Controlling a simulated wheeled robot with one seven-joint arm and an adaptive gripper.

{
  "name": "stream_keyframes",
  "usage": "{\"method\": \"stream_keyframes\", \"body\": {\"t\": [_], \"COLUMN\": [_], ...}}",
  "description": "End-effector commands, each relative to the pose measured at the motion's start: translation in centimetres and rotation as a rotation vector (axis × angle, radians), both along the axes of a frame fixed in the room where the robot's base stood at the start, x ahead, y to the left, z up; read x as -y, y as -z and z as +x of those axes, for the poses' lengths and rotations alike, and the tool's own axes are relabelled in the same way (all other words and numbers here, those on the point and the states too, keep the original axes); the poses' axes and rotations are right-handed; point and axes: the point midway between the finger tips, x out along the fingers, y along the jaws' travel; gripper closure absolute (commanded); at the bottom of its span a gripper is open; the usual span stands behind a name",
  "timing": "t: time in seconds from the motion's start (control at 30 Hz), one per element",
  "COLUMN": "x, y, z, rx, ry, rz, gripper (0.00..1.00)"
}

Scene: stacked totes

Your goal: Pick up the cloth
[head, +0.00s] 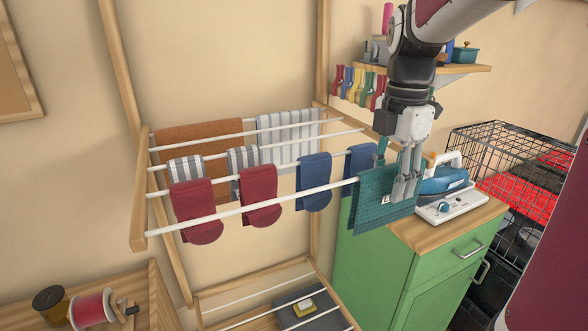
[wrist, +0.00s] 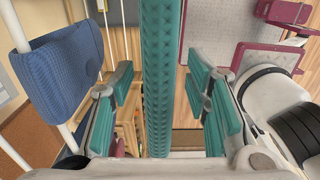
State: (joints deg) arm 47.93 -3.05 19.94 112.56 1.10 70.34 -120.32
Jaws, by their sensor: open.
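The teal textured cloth (head: 372,208) hangs over the right end of the front white rod of the drying rack. In the wrist view the cloth (wrist: 162,60) shows nearly edge-on as a narrow upright band. My gripper (head: 405,184) is at the cloth's upper right part and hides some of it in the head view. In the wrist view my gripper (wrist: 162,100) is open, with one teal-padded finger on each side of the cloth and a visible gap on both sides.
A blue sock (wrist: 62,75) hangs close on the left in the wrist view. Red socks (head: 196,205) and other laundry hang on the rack (head: 142,195). An iron (head: 447,185) stands on the green cabinet (head: 375,262) beside the cloth. A wire crate (head: 500,150) is at right.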

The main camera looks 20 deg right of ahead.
Motion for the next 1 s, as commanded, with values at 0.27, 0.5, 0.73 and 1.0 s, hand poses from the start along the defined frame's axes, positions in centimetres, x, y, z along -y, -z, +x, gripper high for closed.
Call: {"method": "stream_keyframes", "body": {"t": [0.27,0.5,0.73,1.0], "x": [0.0,0.0,0.0,0.0], "y": [1.9,1.9,1.8,1.7], "z": [0.0,0.0,0.0,0.0], "rx": [-0.001,0.000,0.000,0.000], "ry": [0.000,0.000,0.000,0.000], "rz": [-0.001,-0.001,-0.001,-0.002], "gripper": [0.57,0.77,1.00,1.00]}}
